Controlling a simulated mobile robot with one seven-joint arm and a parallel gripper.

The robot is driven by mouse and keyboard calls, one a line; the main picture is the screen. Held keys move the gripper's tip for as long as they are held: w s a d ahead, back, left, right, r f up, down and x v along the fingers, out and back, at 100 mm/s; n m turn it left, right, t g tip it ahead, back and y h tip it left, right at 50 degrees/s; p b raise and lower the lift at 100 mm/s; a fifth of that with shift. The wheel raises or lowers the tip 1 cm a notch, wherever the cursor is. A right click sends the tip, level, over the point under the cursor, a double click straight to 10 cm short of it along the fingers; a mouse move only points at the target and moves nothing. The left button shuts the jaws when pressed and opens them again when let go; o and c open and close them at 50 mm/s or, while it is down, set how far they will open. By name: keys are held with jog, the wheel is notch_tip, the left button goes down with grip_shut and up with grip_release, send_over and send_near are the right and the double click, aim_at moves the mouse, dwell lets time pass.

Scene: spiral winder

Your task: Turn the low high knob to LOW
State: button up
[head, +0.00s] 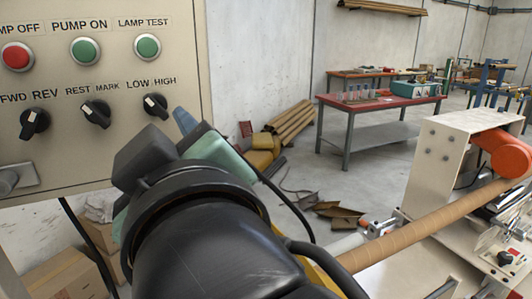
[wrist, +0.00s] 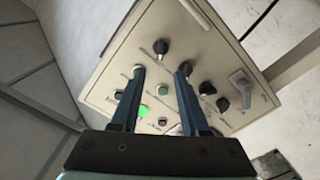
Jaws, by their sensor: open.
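The low high knob (head: 155,105) is a black knob with a white mark, at the right end of the lower row on the beige panel (head: 108,140). Its white mark leans to the upper left, toward the LOW label. In the wrist view, what appears to be this knob (wrist: 160,46) shows beyond and between the fingertips of my gripper (wrist: 162,70). My gripper is open with nothing between its fingers, and it looks apart from the knob. In the head view my arm hides most of the gripper.
The rest mark knob (head: 96,113), the fwd rev knob (head: 34,122) and the green lamp test button (head: 147,47) are close neighbours. A grey handle (head: 16,180) is at lower left. The winder with its brown tube (head: 430,222) stands to the right.

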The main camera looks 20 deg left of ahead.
jog(key=shift+b+v, duration=0.55)
jog(key=shift+v, duration=0.3)
jog(key=shift+f, duration=0.1)
jog(key=w+d+r+m+t+h, duration=0.1)
jog(key=d+r+m+t+h, duration=0.5)
jog(key=d, duration=0.4)
jog(key=w+d+r+m+t+h+p, duration=0.1)
jog(key=w+d+r+m+t+h, duration=0.1)
jog(key=d+r+m+t+h, duration=0.4)
jog(key=d+m+t+h, duration=0.1)
jog(key=d+m+t, duration=0.2)
jog(key=d+m, duration=0.1)
jog(key=shift+m+h+p, duration=0.3)
jog(key=shift+m, duration=0.2)
jog(key=shift+d, duration=0.1)
